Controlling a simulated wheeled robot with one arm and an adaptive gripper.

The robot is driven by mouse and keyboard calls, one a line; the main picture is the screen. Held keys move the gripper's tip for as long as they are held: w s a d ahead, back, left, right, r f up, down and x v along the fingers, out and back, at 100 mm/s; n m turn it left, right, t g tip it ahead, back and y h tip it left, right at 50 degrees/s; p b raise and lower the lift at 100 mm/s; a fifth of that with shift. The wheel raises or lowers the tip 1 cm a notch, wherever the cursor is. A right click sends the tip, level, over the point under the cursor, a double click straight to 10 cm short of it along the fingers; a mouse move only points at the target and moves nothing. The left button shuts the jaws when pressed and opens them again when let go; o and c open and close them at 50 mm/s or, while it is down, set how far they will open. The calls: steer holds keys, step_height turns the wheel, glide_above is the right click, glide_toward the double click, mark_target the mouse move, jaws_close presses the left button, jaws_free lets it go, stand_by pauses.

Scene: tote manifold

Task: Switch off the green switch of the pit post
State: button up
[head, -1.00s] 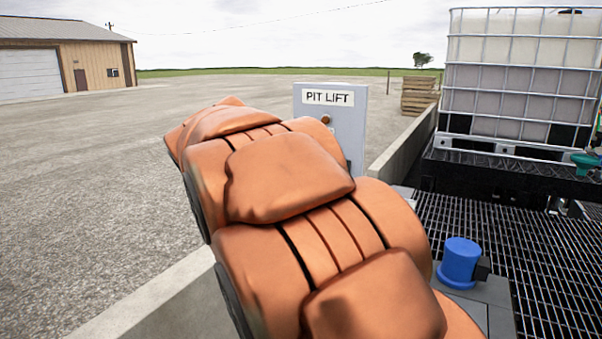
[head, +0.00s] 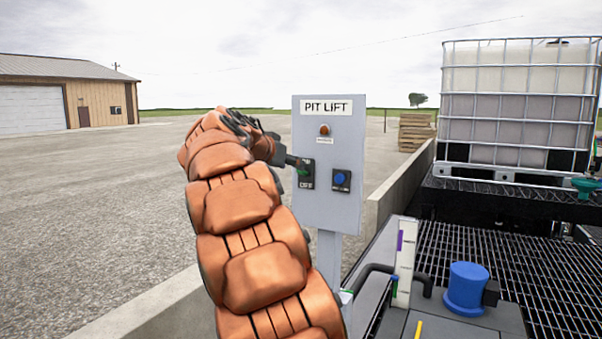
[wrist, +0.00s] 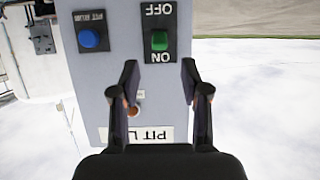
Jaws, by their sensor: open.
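The pit post is a grey panel (head: 311,218) headed PIT LIFT on a grey pole. Its green switch (head: 303,171) sits on a black plate at the panel's left, partly hidden by my gripper (head: 288,160). In the wrist view, which is upside down, the green switch (wrist: 159,41) lies between the ON and OFF words, with ON nearer my fingers. My gripper (wrist: 160,67) is open and empty, one finger either side of the switch's line, just short of it in the picture. I cannot tell whether a finger touches the panel.
A blue button (head: 340,180) sits right of the switch, and an amber lamp (head: 324,129) above. A low concrete wall (head: 386,195) runs behind the post. At the right are a metal grating (head: 480,235), a blue cap (head: 466,286) and a caged tank (head: 515,105). Open gravel lies left.

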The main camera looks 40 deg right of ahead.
mark_target(302, 172)
steer(key=x, duration=0.7)
steer(key=shift+p, duration=0.3)
steer(key=shift+c, duration=0.2)
steer(key=shift+a, duration=0.1)
jaws_close()
